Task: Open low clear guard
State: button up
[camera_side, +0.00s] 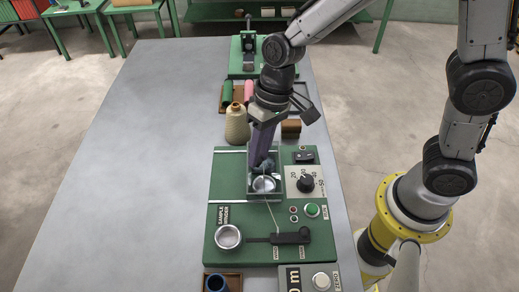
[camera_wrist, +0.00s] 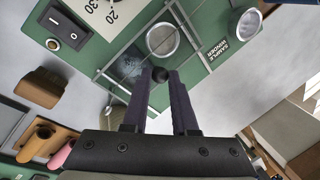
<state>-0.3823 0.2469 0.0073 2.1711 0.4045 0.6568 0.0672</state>
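The clear guard (camera_side: 280,178) is a low see-through box with pale metal edges on the green panel. In the wrist view its frame (camera_wrist: 120,48) runs around a round metal cup (camera_wrist: 163,40). A small dark ball knob (camera_wrist: 159,74) sits at the guard's near side. My gripper (camera_side: 258,165) points down at the guard from above. In the wrist view my gripper's two dark fingers (camera_wrist: 160,76) lie on either side of the knob, and it fills the gap between their tips. In the side view the fingers hide the knob.
A black dial (camera_side: 305,183), a rocker switch (camera_side: 304,157) and a green button (camera_side: 312,210) sit close to the guard's right. A yarn cone (camera_side: 237,124) stands behind it. The table's left side is clear.

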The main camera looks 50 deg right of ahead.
grip_shut()
dwell(0.9)
jog(key=w+a, duration=0.5)
jog(key=shift+w+a+r, duration=0.1)
jog(key=shift+w+a, duration=0.25)
jog(key=shift+w, duration=0.05)
jog(key=o, duration=0.7)
grip_release()
jog(key=shift+s, duration=0.1)
jog(key=v, duration=1.3)
jog(key=shift+d+r, duration=0.15)
jog(key=shift+r, duration=0.2)
